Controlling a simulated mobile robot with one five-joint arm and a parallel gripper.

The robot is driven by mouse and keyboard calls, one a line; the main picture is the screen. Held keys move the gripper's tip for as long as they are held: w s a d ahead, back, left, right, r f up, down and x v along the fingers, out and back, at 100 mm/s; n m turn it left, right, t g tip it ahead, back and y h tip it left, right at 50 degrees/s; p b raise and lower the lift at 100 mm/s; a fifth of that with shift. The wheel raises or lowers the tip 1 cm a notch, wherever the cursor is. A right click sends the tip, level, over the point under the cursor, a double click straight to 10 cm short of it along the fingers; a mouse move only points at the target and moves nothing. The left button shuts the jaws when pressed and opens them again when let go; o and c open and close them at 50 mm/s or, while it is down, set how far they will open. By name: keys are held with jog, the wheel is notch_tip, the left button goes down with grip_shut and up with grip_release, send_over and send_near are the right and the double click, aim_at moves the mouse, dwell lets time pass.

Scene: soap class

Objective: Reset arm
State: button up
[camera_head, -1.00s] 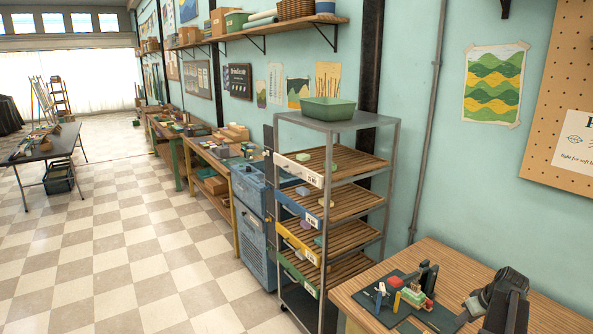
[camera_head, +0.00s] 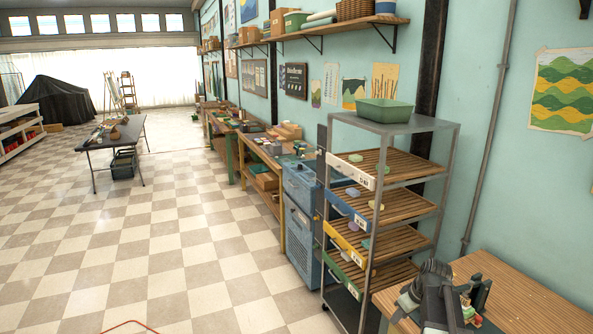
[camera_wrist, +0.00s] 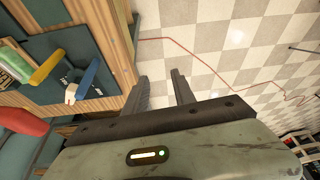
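My gripper (camera_wrist: 160,76) is open and empty in the wrist view, its two dark fingers apart over the checkered floor. It is beside the edge of a wooden table (camera_wrist: 112,95), with nothing between the fingers. In the head view my dark arm stands low at the right, in front of the wooden table (camera_head: 540,305), and hides part of the table's left side. The fingertips cannot be made out clearly there.
A metal rack (camera_head: 445,190) with slatted shelves and a green tub (camera_head: 384,113) stands behind the table. The checkered floor (camera_head: 150,240) at left is mostly clear.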

jog(key=s+a+n+g, duration=0.1)
jog(key=a, duration=1.3)
jog(key=s+a+f+m+g+h, duration=0.1)
jog(key=s+a+m+g, duration=0.1)
jog(key=s+a+m, duration=0.3)
jog(key=s+a, duration=0.4)
jog(key=s, duration=0.1)
jog(key=shift+f+m+h, duration=0.15)
jog(key=shift+m+h, duration=0.15)
jog(key=shift+m, duration=0.1)
